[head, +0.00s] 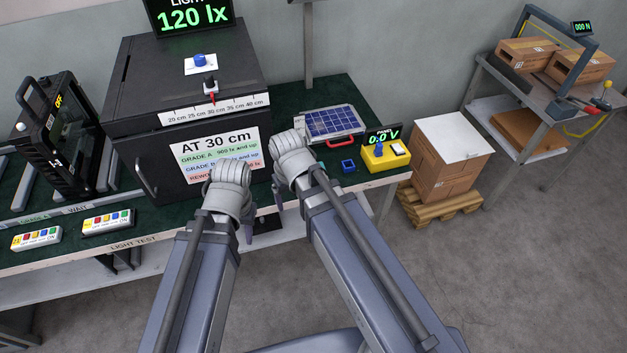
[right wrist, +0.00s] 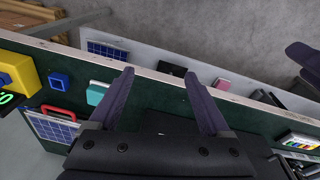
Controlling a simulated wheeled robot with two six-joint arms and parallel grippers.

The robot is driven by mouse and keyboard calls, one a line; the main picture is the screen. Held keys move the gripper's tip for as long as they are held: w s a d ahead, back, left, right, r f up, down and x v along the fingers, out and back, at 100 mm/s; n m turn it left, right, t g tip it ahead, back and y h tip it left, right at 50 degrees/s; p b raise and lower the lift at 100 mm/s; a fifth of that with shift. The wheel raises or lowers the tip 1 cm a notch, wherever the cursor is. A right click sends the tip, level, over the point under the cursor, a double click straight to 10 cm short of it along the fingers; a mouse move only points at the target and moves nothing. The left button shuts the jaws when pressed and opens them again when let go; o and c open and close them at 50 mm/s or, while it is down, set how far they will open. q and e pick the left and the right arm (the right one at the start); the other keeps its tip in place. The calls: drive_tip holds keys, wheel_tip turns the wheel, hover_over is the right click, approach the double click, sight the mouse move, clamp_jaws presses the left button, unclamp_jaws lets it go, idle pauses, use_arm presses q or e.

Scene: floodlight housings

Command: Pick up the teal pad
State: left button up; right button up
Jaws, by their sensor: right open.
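The teal pad (right wrist: 97,92) shows in the right wrist view as a small light block on the dark green bench top. It lies left of my right gripper (right wrist: 158,72), close to the left finger but not between the fingers. My right gripper is open and empty above the bench's front edge.
A blue square holder (head: 348,165) and a yellow meter box (head: 385,155) stand to the right. A solar panel with a red handle (head: 332,123) lies behind. The black cabinet (head: 185,85) rises at left. A pink block (right wrist: 220,84) lies on the lower shelf.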

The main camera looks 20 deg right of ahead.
drive_tip(key=shift+o, duration=1.2)
drive_tip(key=w+d+f+m+t+b, duration=0.2)
drive_tip(key=w+d+t, duration=0.1)
drive_tip(key=w+d, duration=0.7)
drive_tip(key=w, duration=0.3)
drive_tip(key=shift+w+d+y, duration=0.2)
drive_tip(key=shift+d+y, duration=0.05)
drive_tip(key=shift+y, duration=0.05)
drive_tip(key=b+x, duration=0.7)
drive_tip(key=x, duration=0.1)
drive_tip(key=shift+s+b, duration=0.1)
drive_tip(key=shift+b, duration=0.3)
use_arm(q)
wheel_tip(320, 180, down, 11)
